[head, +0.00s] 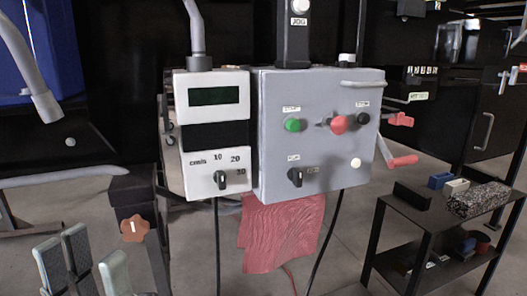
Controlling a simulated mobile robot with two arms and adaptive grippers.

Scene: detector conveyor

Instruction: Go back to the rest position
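My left gripper (90,262) is at the lower left corner of the head view. Its grey-padded fingers point up and stand apart with nothing between them. It is in front of and below the control boxes and touches nothing that I can see. My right gripper is not in view. A grey control box (312,150) with a green button (292,125), a red button (338,124) and a black knob (295,177) is in the middle. A white box (214,160) with a dark green display and a speed knob (221,180) is beside it.
A brown star-shaped knob (134,228) is close to my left gripper. A red cloth (280,235) hangs below the boxes, near black cables. A red-handled crank (403,161) sticks out at the right. A black shelf cart (424,224) with several items stands at the right.

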